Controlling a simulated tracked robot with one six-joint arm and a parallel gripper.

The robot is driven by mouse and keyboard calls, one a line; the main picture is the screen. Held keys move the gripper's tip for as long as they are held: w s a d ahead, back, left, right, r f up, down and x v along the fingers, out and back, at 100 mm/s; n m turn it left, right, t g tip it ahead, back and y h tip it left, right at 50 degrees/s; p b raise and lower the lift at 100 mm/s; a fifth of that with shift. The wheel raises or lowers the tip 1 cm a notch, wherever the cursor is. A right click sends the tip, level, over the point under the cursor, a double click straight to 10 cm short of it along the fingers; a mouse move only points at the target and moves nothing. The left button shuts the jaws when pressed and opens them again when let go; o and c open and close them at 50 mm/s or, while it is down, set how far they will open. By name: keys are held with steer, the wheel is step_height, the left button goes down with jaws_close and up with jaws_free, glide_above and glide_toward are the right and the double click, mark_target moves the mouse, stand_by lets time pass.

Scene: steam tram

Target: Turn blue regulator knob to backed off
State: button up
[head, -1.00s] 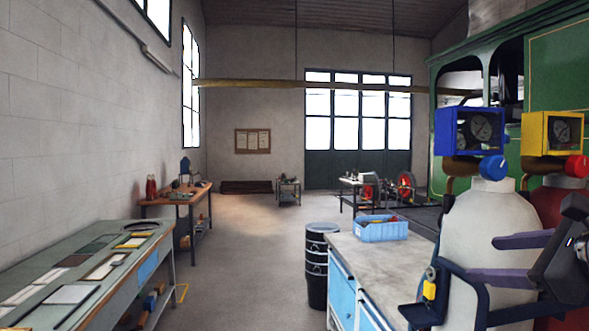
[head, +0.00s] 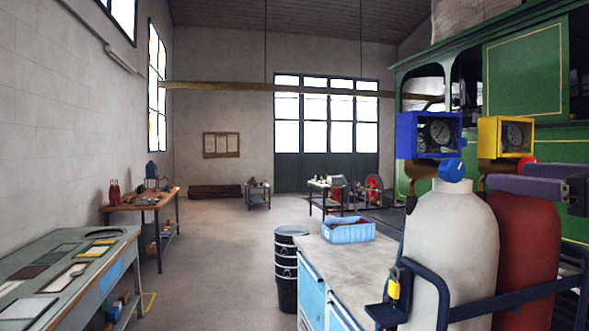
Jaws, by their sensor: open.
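The blue regulator knob (head: 455,170) sits just under the blue gauge box (head: 406,134), above the pale grey cylinder (head: 450,250). A pale mark shows on its upper edge; I cannot read its setting. My gripper (head: 490,181) is to the right of the blue knob, a little lower in the picture and apart from it. Its purple fingers point left, seen nearly edge-on, and are open with nothing visible between them. They cross in front of the red cylinder's top and partly hide the red knob (head: 527,161).
A yellow gauge box (head: 489,138) stands right of the blue one, above the red cylinder (head: 538,255). A dark blue rail (head: 500,302) runs around both cylinders. A workbench (head: 340,262) with a blue bin (head: 348,230) is to the left.

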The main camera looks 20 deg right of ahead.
mark_target(456, 170)
steer(key=shift+w, duration=0.1)
steer(key=shift+w+d, duration=0.25)
steer(key=shift+w, duration=2)
steer(key=shift+w+d, duration=0.25)
steer(key=shift+w, duration=2.05)
steer(key=shift+w+d, duration=0.25)
steer(key=shift+w, duration=2)
steer(key=c, duration=1.1)
